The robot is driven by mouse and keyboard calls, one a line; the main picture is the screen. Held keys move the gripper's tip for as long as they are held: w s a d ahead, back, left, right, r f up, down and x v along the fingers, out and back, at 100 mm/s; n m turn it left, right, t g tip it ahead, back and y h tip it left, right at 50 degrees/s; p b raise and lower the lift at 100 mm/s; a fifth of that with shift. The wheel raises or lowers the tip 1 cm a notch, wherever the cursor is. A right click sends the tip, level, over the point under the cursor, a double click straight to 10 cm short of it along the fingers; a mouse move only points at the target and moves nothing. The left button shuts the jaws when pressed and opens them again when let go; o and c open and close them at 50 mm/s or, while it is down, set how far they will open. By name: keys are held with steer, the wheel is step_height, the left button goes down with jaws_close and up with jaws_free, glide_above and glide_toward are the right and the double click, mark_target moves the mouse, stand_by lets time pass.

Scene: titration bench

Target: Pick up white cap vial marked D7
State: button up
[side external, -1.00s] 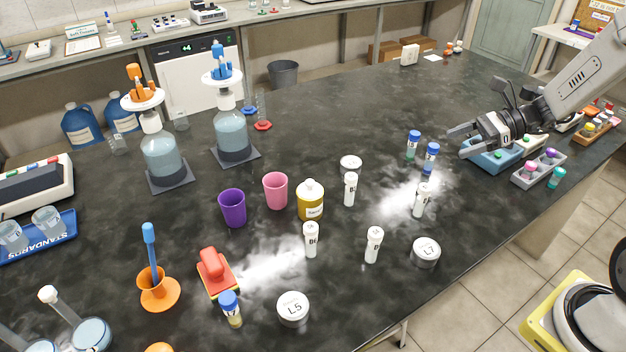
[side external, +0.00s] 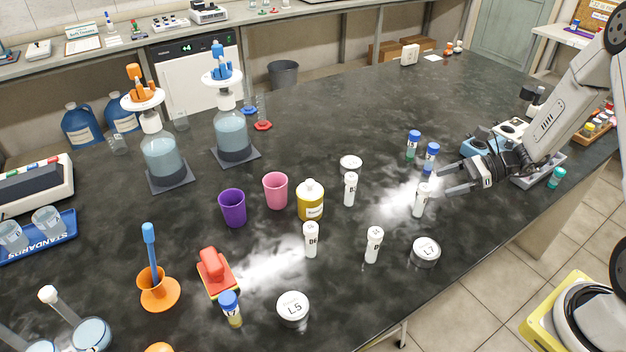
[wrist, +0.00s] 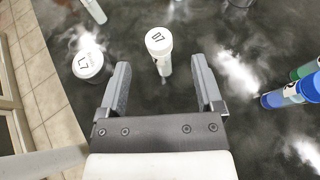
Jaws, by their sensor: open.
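The white cap vial marked D7 (wrist: 159,44) stands upright in the wrist view, its label showing on the cap. It lies ahead of my gripper, roughly centred between the fingertips. In the side external view a white cap vial (side external: 421,199) stands just left of my gripper (side external: 442,181), and it appears to be the same vial; its mark is not readable there. My gripper, also in the wrist view (wrist: 160,66), is open and empty, its two fingers spread on either side of the vial's line. I cannot tell the exact gap to the vial.
A round white jar marked L7 (side external: 425,252) stands nearby, left of the vial in the wrist view (wrist: 88,63). Blue-capped vials (side external: 431,157) stand behind. Other white cap vials (side external: 374,245), (side external: 311,240), (side external: 350,189) stand to the left. The bench's front edge is close.

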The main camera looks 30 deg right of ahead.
mark_target(419, 191)
steer(key=shift+x, duration=1.3)
steer(key=shift+x, duration=2.6)
steer(key=shift+s+f, duration=0.1)
jaws_close()
